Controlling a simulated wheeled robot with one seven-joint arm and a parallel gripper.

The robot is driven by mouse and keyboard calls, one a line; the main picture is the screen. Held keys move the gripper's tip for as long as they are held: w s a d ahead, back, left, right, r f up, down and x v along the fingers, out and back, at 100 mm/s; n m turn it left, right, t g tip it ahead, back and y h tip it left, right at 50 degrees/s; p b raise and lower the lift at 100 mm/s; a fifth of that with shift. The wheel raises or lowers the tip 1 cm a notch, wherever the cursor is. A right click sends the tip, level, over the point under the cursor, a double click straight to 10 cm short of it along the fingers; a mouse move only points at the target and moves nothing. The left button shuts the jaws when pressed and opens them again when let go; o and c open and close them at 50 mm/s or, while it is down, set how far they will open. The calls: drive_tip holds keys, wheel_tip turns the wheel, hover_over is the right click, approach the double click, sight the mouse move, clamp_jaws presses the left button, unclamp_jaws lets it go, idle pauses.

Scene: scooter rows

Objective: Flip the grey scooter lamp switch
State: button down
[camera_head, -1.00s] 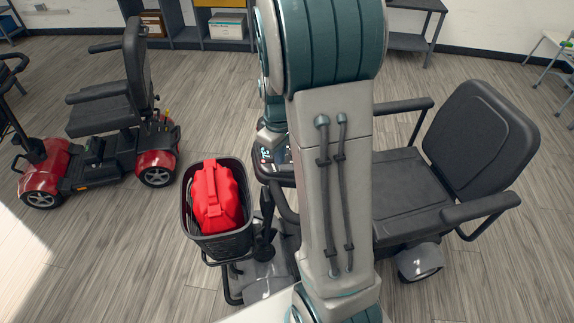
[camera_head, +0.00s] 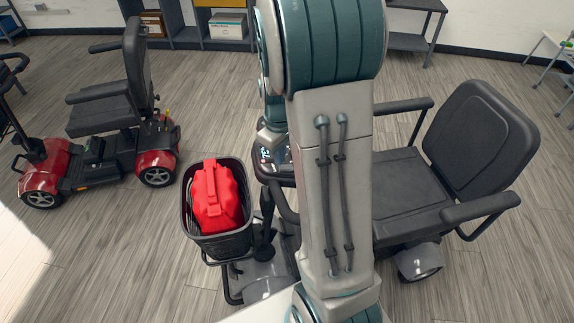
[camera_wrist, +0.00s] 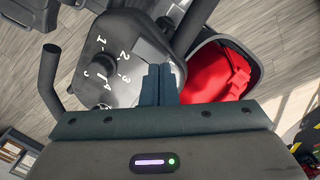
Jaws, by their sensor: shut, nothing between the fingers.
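The grey scooter (camera_head: 268,278) stands in the middle, with its black seat at right, partly hidden by my arm. Its control console (camera_head: 283,178) shows just left of my arm. In the wrist view the console (camera_wrist: 118,85) is a dark panel with a round knob (camera_wrist: 98,66) and white numbers around it. My gripper (camera_wrist: 161,68) is shut and empty, its fingertips over the console's right part, near a pale patch. I cannot tell whether they touch it. The lamp switch cannot be made out; the fingers may hide it. In the head view my arm hides the fingertips.
A black basket (camera_head: 222,246) with a red bag (camera_head: 217,198) hangs at the scooter's front, close right of my fingers in the wrist view. A handlebar grip (camera_wrist: 48,78) sticks up at left there. A red scooter (camera_head: 122,158) stands at far left. Open floor lies between.

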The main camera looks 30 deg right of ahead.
drive_tip(key=shift+f+b, duration=0.8)
drive_tip(key=shift+f, duration=0.15)
idle(0.5)
drive_tip(key=shift+r, duration=0.1)
drive_tip(key=shift+r+p, duration=2.45)
drive_tip(key=shift+r, duration=1.05)
drive_tip(key=shift+f, duration=0.1)
drive_tip(key=s+a+r+m+t, duration=0.1)
drive_tip(key=s+a+r, duration=0.3)
drive_tip(key=s, duration=0.4)
drive_tip(key=s+a+r+m+t, duration=0.2)
drive_tip(key=s+a+r+m, duration=0.2)
drive_tip(key=s+r, duration=0.3)
drive_tip(key=shift+s+a, duration=0.5)
drive_tip(key=shift+s, duration=0.15)
